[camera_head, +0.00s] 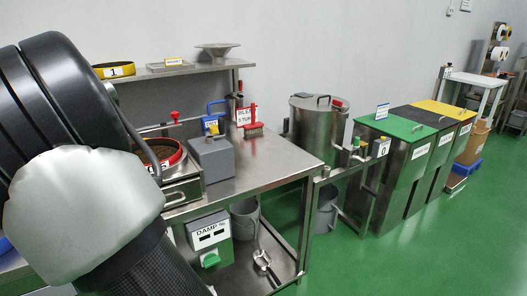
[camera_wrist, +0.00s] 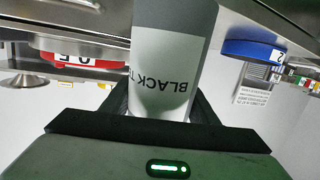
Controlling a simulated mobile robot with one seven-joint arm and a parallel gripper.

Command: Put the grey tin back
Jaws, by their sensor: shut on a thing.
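A grey tin (camera_wrist: 172,18) with a white label reading "BLACK T…" is between the dark fingers of my gripper (camera_wrist: 162,108) in the wrist view. My gripper is shut on it. The lettering appears upside down in that view. The tin's top edge is out of frame and its lower end is hidden by the gripper. In the head view my arm fills the left side; my gripper and the tin do not show there.
In the wrist view a red ring (camera_wrist: 85,58) is left of the tin and a blue ring (camera_wrist: 250,50) right. In the head view a steel bench (camera_head: 250,165) carries a grey block (camera_head: 211,158) and a red-rimmed sieve (camera_head: 172,160). Green floor (camera_head: 440,245) is clear at right.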

